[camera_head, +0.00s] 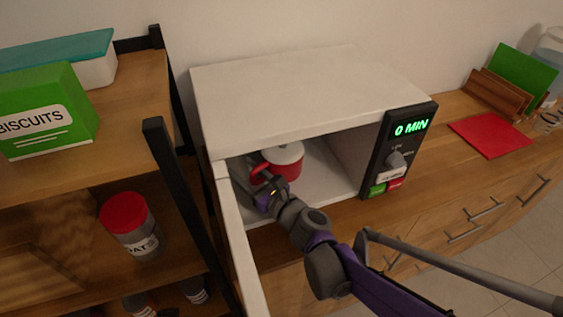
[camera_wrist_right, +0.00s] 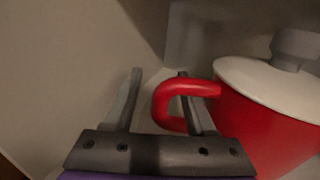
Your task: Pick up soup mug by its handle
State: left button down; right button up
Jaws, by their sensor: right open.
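The red soup mug (camera_head: 285,162) with a white lid stands inside the open microwave. It also shows at the right of the right wrist view (camera_wrist_right: 265,115), its red handle (camera_wrist_right: 165,100) pointing left. My right gripper (camera_head: 263,186) reaches into the microwave beside the mug's handle side. In the wrist view its two fingers (camera_wrist_right: 158,100) are apart. The outer curve of the handle lies between them, and the right finger seems to pass through the handle loop. The gripper is open and not clamped on the handle. My left gripper is not in view.
The white microwave (camera_head: 300,90) has its door (camera_head: 238,240) swung open at the left, close to my right arm. Its control panel (camera_head: 396,150) reads 0 MIN. A shelf with a green biscuits box (camera_head: 45,110) and a red-lidded jar (camera_head: 131,228) stands left.

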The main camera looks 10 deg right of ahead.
grip_shut()
dwell(1.4)
